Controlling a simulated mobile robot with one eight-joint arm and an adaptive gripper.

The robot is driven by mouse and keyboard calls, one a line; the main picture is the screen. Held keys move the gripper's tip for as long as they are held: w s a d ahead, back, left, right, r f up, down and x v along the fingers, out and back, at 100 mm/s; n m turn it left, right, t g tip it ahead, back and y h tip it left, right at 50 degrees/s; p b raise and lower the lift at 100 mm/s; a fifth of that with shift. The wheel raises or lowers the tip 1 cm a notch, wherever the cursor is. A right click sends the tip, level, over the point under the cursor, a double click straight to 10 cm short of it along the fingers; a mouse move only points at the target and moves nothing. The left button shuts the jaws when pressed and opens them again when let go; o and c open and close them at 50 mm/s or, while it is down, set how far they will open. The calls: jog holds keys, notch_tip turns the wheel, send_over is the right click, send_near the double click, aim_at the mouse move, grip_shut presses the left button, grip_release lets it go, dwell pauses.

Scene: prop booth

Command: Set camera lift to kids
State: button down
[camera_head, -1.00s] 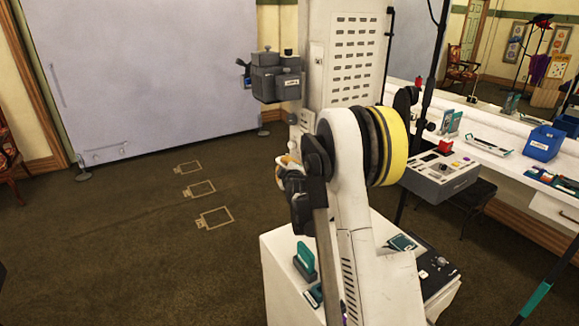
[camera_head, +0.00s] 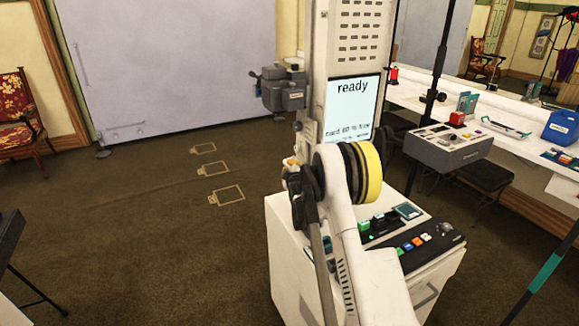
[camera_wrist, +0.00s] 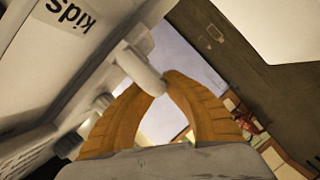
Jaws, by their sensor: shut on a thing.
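The camera lift is a white column (camera_head: 357,38) with a grey box camera (camera_head: 284,90) on its left side, level with the lit screen. My gripper (camera_head: 291,165) is below the camera, left of the column, and is partly hidden by my arm. In the wrist view, my gripper's orange fingers (camera_wrist: 157,88) are shut on a white rounded peg (camera_wrist: 141,68) that sticks out from the lift. A label reading "kids" (camera_wrist: 69,14) is on the white panel at upper left. I cannot tell from this view whether the peg lines up with the label.
A white cabinet (camera_head: 284,255) with buttons on top stands below the column. A grey control box (camera_head: 447,147) and a white counter (camera_head: 480,98) are at right. Floor at left is mostly clear, with taped outlines (camera_head: 227,195).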

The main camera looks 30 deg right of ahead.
jog(key=shift+f, duration=0.2)
jog(key=c, duration=1.7)
grip_release()
jog(key=o, duration=0.3)
jog(key=shift+w+d+f, duration=0.1)
jog(key=shift+d+f, duration=0.05)
jog(key=shift+f, duration=0.05)
jog(key=shift+r, duration=0.15)
jog(key=v, duration=1.2)
jog(key=shift+r, duration=0.1)
